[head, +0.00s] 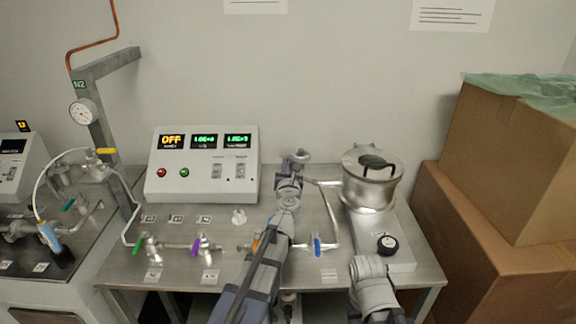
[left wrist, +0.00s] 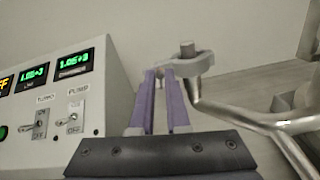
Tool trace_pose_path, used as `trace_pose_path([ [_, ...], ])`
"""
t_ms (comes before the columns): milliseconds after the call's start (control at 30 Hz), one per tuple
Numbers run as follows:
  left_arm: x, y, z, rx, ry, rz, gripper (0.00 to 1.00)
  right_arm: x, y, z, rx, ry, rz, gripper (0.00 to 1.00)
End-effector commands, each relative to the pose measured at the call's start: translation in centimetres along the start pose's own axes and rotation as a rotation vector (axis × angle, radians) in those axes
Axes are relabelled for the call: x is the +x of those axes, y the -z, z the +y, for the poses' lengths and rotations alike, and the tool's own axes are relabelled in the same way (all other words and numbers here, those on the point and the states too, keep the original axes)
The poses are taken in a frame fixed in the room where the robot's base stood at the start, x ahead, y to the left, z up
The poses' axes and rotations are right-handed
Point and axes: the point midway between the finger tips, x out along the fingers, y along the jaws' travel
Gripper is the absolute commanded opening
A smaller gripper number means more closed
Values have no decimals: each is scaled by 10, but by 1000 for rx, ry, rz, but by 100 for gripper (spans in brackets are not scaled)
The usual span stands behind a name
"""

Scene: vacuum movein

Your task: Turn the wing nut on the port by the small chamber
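The small chamber (head: 371,182) is a steel pot with a lid and black handle on a base at the bench's right. Left of it, a pipe carries a port with a grey clamp and wing nut (head: 297,157). In the left wrist view the wing nut (left wrist: 190,62) sits at my fingertips. My left gripper (head: 290,185) reaches up to the port from the front; its two purple fingers (left wrist: 160,75) are close together, with the nut's left wing between their tips. The exact contact is small and partly hidden.
A control box (head: 203,165) with lit displays and switches stands left of the port. Valves with green, purple and blue handles line the steel bench (head: 120,262). Cardboard boxes (head: 490,160) crowd the right side.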

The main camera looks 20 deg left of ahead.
Motion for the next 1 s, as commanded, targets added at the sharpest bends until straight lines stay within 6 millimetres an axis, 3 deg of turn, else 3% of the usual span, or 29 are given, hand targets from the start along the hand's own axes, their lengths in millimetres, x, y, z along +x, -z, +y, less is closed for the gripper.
trace_pose_path([
  [667,0,0,0,24,0,0,0,0,0,0,0,0,0,50],
  [1000,0,0,-1,239,0,0,0,0,0,0,0,0,0,50],
])
